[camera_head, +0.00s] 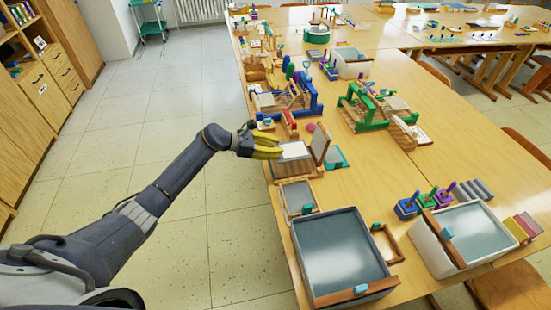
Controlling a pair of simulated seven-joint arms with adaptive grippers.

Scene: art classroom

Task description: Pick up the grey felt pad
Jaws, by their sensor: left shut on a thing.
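My left gripper (279,151) reaches in from the left over the table's left edge, its yellow fingers closed. A pale grey flat pad, which I take for the grey felt pad (295,151), lies right at the fingertips, over an open wooden box (296,170) with its lid (320,143) raised on the right. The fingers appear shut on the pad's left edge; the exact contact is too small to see. I cannot tell whether the pad is clear of the box. My right gripper is not in view.
A small wood-framed grey board (297,196) lies just in front of the box. A large dark-rimmed bin (342,255) and a white bin (466,236) stand nearer. A blue wooden loom (287,100) and a green one (371,113) stand behind. Open floor lies left of the table.

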